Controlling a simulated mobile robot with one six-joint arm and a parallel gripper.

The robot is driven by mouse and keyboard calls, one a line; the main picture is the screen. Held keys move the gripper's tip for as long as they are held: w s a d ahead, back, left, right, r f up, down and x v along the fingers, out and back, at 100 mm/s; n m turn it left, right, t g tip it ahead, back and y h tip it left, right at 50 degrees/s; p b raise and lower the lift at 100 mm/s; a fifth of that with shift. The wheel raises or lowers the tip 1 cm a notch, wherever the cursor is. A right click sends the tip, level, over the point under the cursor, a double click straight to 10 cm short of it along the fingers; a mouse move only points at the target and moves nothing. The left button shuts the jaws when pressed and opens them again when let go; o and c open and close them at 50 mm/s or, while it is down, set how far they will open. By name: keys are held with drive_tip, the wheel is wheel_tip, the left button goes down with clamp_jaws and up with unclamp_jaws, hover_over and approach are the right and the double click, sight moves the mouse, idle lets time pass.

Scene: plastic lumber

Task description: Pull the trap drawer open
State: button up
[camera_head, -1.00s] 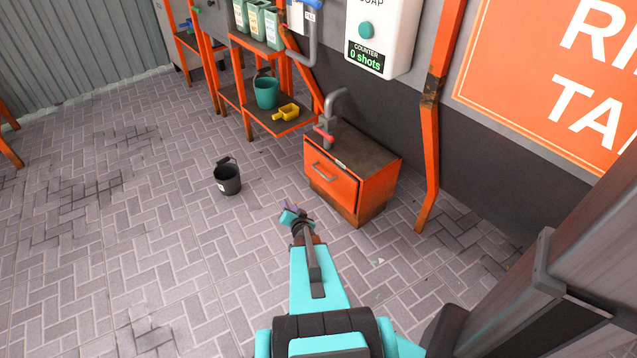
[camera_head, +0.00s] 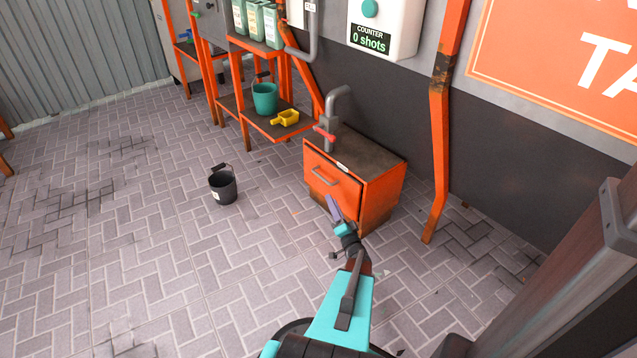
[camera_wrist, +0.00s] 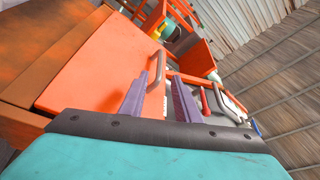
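The trap drawer is the orange front (camera_head: 345,192) of a low cabinet, and it looks closed. It carries a curved metal handle (camera_head: 323,179). In the wrist view the drawer front (camera_wrist: 95,75) fills the left and middle, and the handle (camera_wrist: 158,68) stands beyond my fingertips, roughly in line with the gap between them. My gripper (camera_head: 334,206) is in front of the drawer, low and right of the handle in the head view. In the wrist view its two purple fingers (camera_wrist: 158,88) are apart with nothing held. I see no contact with the handle.
A black bucket (camera_head: 223,188) stands on the floor to the left. A shelf holds a teal bucket (camera_head: 265,98) and yellow scoop (camera_head: 286,118). An orange post (camera_head: 439,150) stands right.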

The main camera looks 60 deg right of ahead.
sight(320, 177)
drive_tip(key=shift+w+d, duration=0.1)
drive_tip(key=shift+w, duration=0.05)
drive_tip(key=b+x, duration=0.4)
drive_tip(key=x, duration=0.8)
drive_tip(key=shift+w+d, duration=0.15)
drive_tip(key=shift+w, duration=0.1)
drive_tip(key=shift+w+d+r, duration=0.25)
drive_tip(key=shift+w+r, duration=0.05)
drive_tip(key=shift+c, duration=0.4)
